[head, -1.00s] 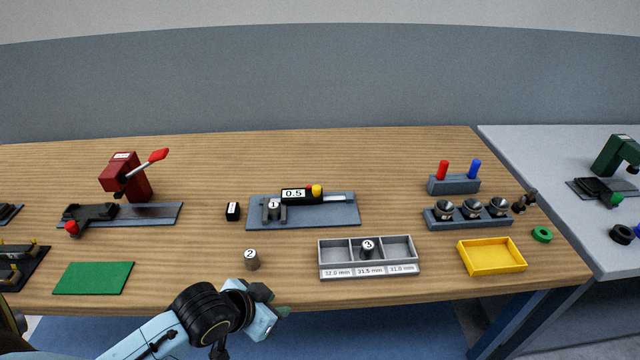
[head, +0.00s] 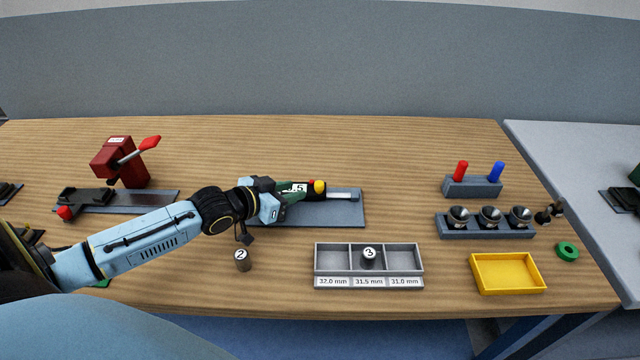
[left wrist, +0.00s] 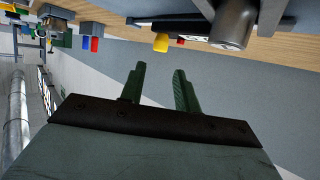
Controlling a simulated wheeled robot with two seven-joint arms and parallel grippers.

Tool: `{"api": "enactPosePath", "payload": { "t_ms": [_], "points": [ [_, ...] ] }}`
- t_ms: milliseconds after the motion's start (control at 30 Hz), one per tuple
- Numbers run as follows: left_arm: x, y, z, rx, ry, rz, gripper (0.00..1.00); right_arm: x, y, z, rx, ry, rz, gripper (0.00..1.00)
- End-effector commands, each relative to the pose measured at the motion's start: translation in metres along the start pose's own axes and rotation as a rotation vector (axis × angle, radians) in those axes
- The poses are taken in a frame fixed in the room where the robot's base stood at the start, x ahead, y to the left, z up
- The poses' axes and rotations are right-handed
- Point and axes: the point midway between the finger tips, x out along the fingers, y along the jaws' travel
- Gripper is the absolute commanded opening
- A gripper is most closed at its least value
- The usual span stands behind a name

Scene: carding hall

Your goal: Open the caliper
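The caliper lies on a grey base plate (head: 338,212) at mid-table. Its black display block (head: 315,188), partly hidden, bears a yellow knob (head: 320,187) and a small red part; a light bar (head: 345,195) runs right. My left gripper (head: 290,194) is over the caliper's left part and hides the jaws. In the left wrist view its two green fingers (left wrist: 159,72) stand apart with nothing between them. The yellow knob (left wrist: 161,42) and a grey cylinder (left wrist: 234,24) show above the fingers there. I cannot tell whether the fingers touch the caliper. My right gripper is not in view.
Cylinder 2 (head: 242,260) stands in front of the plate. A three-compartment tray (head: 334,272) holds cylinder 3 (head: 370,258) in its middle. A yellow tray (head: 508,287) and a holder with cups (head: 486,231) are right. A red press (head: 122,160) stands left.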

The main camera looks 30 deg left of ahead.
Motion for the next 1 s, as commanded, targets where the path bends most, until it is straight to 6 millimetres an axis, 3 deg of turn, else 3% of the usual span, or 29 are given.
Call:
{"api": "enactPosePath", "payload": {
  "t_ms": [400,600,1000],
  "points": [
    [0.069,0.0,0.001,-0.001,0.002,-0.001,0.32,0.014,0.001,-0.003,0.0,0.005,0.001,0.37],
    [0.093,0.0,0.001,-0.001,0.001,-0.001,0.32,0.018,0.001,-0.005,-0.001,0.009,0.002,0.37],
    [0.104,0.001,0.001,0.0,-0.001,0.0,0.32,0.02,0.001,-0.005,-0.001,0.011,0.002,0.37]
  ]
}}
